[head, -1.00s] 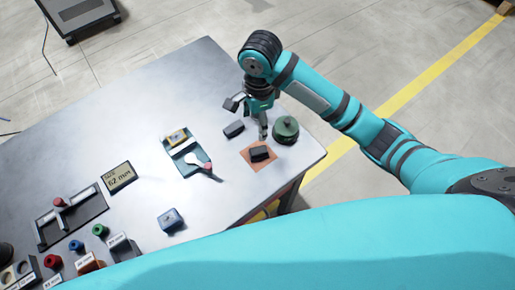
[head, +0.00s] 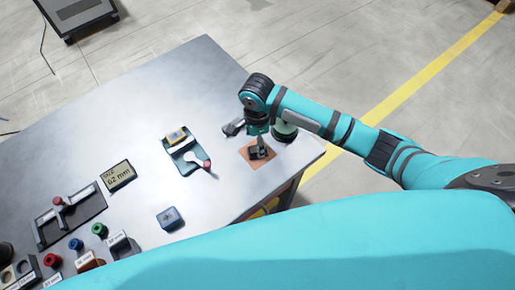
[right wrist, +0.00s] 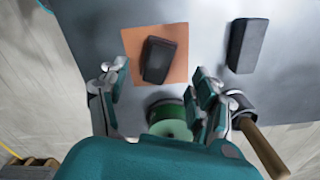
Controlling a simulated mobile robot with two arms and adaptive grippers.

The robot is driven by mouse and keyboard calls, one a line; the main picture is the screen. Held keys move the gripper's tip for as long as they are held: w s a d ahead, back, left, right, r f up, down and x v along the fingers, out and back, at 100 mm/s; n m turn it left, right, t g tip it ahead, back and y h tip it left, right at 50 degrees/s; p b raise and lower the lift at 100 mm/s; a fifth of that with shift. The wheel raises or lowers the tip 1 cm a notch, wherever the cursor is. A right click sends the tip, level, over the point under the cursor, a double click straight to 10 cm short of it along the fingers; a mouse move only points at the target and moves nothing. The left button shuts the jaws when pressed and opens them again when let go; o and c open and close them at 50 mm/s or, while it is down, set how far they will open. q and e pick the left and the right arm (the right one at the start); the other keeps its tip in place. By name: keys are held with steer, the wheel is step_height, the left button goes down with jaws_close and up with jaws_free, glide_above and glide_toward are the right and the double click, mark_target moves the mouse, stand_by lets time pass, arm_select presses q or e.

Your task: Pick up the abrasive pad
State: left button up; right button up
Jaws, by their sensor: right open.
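A dark block, which looks like the abrasive pad (right wrist: 158,60), lies on an orange-brown square mat (right wrist: 130,40) near the table's right corner. In the head view the pad (head: 265,154) is partly covered by my right gripper (head: 258,147). The right wrist view shows my right gripper (right wrist: 158,76) open, its two fingers to either side of the pad's near end. Clear gaps show between the fingers and the pad, and nothing is held. I cannot tell the exact height of the fingertips over the mat. My left gripper is not in view.
A second dark block (right wrist: 247,45) lies beside the mat. A green round container (right wrist: 170,120) stands close to the gripper, and a wooden handle (right wrist: 264,153) shows nearby. A teal tray (head: 178,147) lies to the left. The table's far middle is clear.

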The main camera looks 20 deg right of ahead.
step_height(320, 180, down, 4)
steer(key=shift+s+f+p, duration=0.15)
steer(key=shift+f+p, duration=0.1)
steer(key=shift+p, duration=0.15)
steer(key=shift+c, duration=0.2)
jaws_close()
steer(key=shift+r, duration=0.15)
steer(key=shift+r, duration=0.55)
step_height(320, 180, up, 2)
steer(key=shift+r+b, duration=0.1)
steer(key=shift+b, duration=0.4)
steer(key=s+a, duration=0.2)
steer(key=s, duration=0.2)
steer(key=s+a+r+b, duration=0.1)
steer(key=s+a, duration=0.2)
steer(key=s, duration=0.2)
steer(key=s+a+b, duration=0.1)
steer(key=s+a, duration=0.1)
steer(key=s, duration=0.3)
steer(key=shift+a+r, duration=0.25)
